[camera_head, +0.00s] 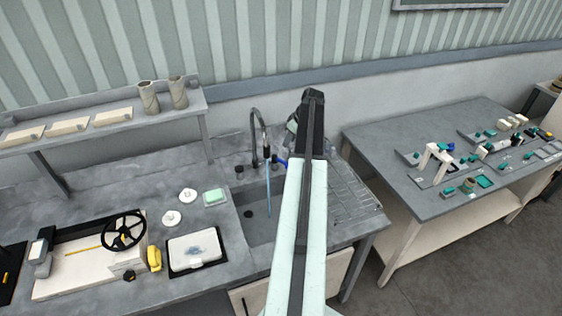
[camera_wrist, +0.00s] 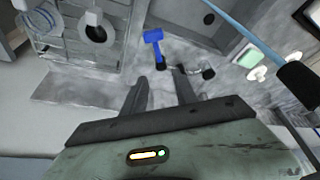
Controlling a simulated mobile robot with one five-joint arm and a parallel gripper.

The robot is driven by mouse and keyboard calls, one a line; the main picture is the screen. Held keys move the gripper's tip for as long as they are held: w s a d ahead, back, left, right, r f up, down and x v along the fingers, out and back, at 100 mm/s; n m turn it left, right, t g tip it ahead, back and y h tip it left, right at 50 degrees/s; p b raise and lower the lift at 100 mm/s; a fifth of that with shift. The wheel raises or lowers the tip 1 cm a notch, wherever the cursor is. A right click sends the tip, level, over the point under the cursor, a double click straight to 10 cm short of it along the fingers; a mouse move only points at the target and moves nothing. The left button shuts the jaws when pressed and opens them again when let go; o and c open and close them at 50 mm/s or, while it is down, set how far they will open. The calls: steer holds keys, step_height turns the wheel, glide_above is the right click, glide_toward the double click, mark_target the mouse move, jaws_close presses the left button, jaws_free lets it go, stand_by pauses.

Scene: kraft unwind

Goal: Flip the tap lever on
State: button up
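The blue tap lever (camera_wrist: 154,40) stands on a small dark base just beyond my fingertips in the wrist view. In the head view a bit of the blue lever (camera_head: 281,162) shows right of the tap, partly hidden by my arm. The tap (camera_head: 257,127) has a curved grey spout with a dark nozzle, also at the right of the wrist view (camera_wrist: 298,82). A thin light-blue line, like a water stream, runs from the nozzle into the sink (camera_head: 255,209). My gripper (camera_wrist: 161,82) is open and empty, its two fingers apart, with the lever ahead of the gap.
A wire drying rack (camera_head: 352,196) lies right of the sink. A green soap or sponge (camera_head: 214,196) sits on a dish to the left. A shelf with two cups (camera_head: 178,93) stands at the back left. A second table (camera_head: 400,140) holds several small parts.

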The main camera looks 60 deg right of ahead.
steer(key=b, duration=0.4)
glide_toward(283, 161)
steer(key=shift+w+f, duration=0.15)
steer(key=shift+w, duration=0.1)
steer(key=shift+s, duration=0.2)
steer(key=b+x, duration=0.7)
steer(key=x, duration=0.1)
steer(key=shift+r, duration=0.2)
jaws_close()
stand_by(0.5)
